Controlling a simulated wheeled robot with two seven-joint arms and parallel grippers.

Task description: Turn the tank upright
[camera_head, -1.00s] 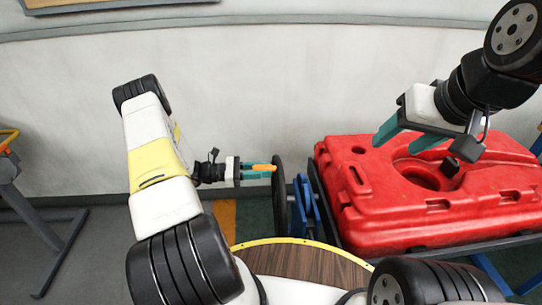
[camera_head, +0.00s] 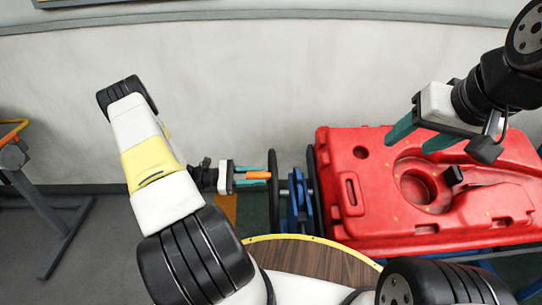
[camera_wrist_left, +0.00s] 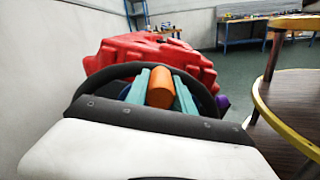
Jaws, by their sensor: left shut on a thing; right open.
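The red tank (camera_head: 380,205) lies on its side at the right, its face with a round recess tilted towards me. It also shows in the left wrist view (camera_wrist_left: 125,50). A dark handwheel (camera_head: 274,215), seen edge-on, stands left of the tank; its rim crosses the left wrist view (camera_wrist_left: 95,82). My left gripper (camera_head: 258,179) is shut on the wheel's orange handle (camera_head: 259,175), also clear in the left wrist view (camera_wrist_left: 160,88). My right gripper (camera_head: 415,140) is open and empty, in front of or over the tank's upper edge; contact cannot be told.
A blue frame (camera_head: 296,205) and a second dark disc (camera_head: 314,190) stand between handwheel and tank. A round wooden table top with yellow rim (camera_head: 310,262) is near the front. A grey stand (camera_head: 45,215) is at far left, and a pale wall behind.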

